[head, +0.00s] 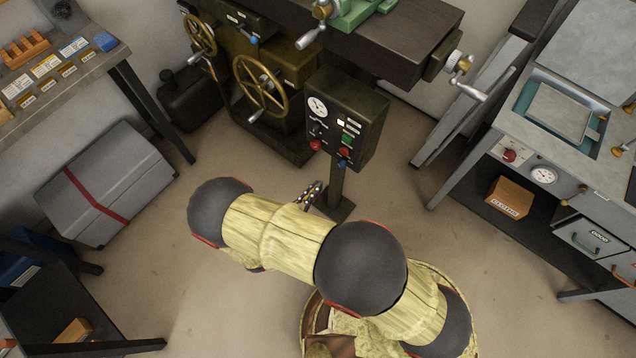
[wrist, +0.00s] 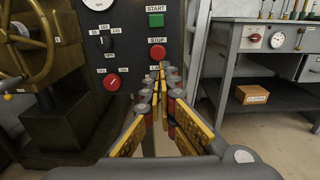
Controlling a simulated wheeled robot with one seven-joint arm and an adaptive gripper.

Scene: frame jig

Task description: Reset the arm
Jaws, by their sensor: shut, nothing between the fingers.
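My yellow arm with dark round joints reaches across the lower middle of the head view. My gripper (head: 311,194) shows only in small part behind the arm, in front of the control box's post. In the wrist view my gripper (wrist: 162,70) points forward with its yellow and grey fingers together at the tips and nothing between them. Beyond the tips stands the dark control box (head: 346,122), which also fills the upper middle of the wrist view (wrist: 118,45). Whether the tips touch it I cannot tell.
A milling machine with a brass handwheel (head: 261,86) stands behind the box. A grey bench with a gauge (head: 543,174) is at right, a cardboard box (head: 509,198) on its lower shelf. A grey case with a red strap (head: 107,184) lies left. Open floor (head: 215,305) surrounds my base.

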